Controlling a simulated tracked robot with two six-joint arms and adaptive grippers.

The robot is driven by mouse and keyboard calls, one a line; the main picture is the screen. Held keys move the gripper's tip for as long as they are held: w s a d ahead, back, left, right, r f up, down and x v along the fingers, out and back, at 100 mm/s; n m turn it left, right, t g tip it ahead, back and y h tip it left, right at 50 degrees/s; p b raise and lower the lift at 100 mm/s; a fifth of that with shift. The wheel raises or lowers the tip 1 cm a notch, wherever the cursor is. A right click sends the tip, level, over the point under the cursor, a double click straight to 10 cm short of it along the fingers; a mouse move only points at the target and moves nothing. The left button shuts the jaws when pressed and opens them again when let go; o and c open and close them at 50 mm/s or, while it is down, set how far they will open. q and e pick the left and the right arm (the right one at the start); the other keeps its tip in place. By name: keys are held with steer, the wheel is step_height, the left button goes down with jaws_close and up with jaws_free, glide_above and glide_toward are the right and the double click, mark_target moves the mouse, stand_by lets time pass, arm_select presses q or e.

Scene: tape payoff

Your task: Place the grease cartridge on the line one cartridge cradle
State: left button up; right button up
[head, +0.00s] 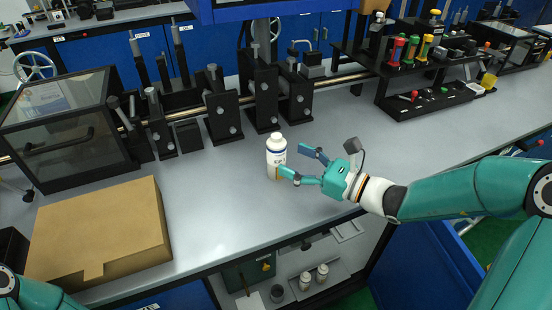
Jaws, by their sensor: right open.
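A white bottle-shaped container (276,146) with a cap and a printed label stands upright on the grey bench. I cannot tell for sure that it is the grease cartridge. My right gripper (292,160) is open close to its right side. One finger overlaps the container's lower part in the picture, and the other is apart from it, further back. Whether a finger touches it I cannot tell. I cannot single out the line one cartridge cradle. My left gripper is out of view; only part of my left arm shows at the bottom left corner.
A brown cardboard box (98,232) lies at the front left, with a dark clear-sided case (63,130) behind it. Black roller stands (222,116) line the back. A black rack (425,92) holds coloured cylinders at the right. The bench between container and rack is mostly clear.

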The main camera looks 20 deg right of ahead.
mark_target(285, 154)
steer(key=shift+p+x, duration=0.35)
steer(key=shift+x, duration=2.4)
steer(key=shift+d+r, duration=0.1)
steer(key=c, duration=1.3)
jaws_close()
steer(key=shift+r, duration=0.15)
